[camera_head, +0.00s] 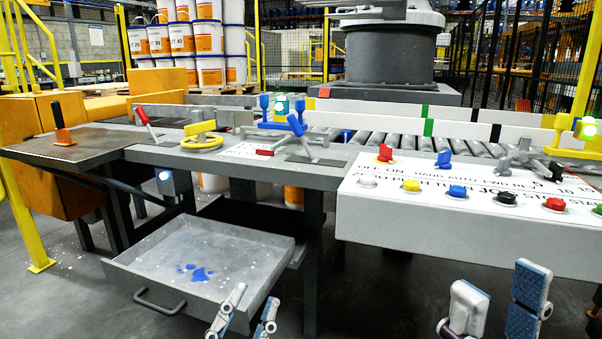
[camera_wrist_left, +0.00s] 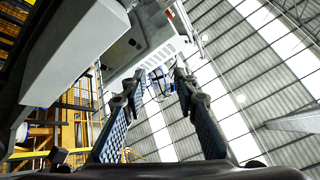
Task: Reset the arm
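My left gripper (camera_head: 255,294) shows at the bottom of the head view, in front of the open drawer's right front corner. Its two fingers are apart with nothing between them. In the left wrist view, the fingers of the left gripper (camera_wrist_left: 157,76) point upward, spread and empty, towards the roof and a large grey machine body. My right gripper (camera_head: 498,285) is at the bottom right of the head view, below the white control panel. Its fingers stand well apart with nothing between them. Both grippers appear clear of the furniture, though the exact depth is hard to tell.
The white control panel (camera_head: 450,230) carries several coloured buttons and switches. A roller conveyor (camera_head: 470,148) runs behind. Stacked pails (camera_head: 208,38) stand at the back left.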

